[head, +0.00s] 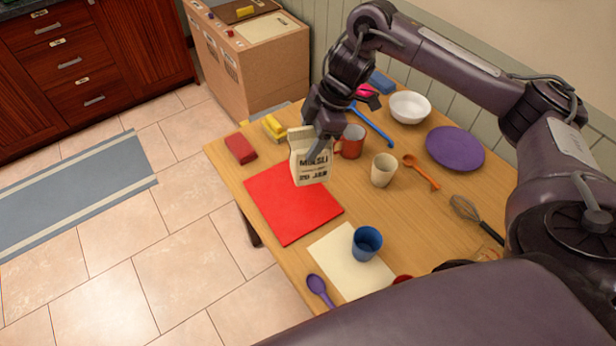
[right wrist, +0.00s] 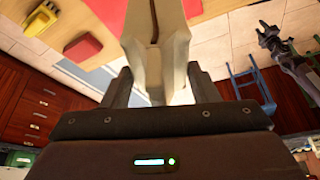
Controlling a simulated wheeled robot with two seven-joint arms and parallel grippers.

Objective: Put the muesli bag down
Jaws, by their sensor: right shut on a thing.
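The muesli bag (head: 311,166) is a cream paper bag with dark lettering. It is upright in the head view, in front of the far part of the red mat (head: 290,207). My right gripper (head: 318,140) is shut on its top from above. I cannot tell whether the bag's bottom touches the mat. In the right wrist view the bag (right wrist: 155,40) fills the space between the two fingers (right wrist: 160,90), and a red area shows behind it. My left gripper is not in view.
A red mug (head: 352,141) and a cream cup (head: 383,170) stand right of the bag. A red block (head: 240,148) and yellow item (head: 273,127) lie left and behind. The mat's near part is clear.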

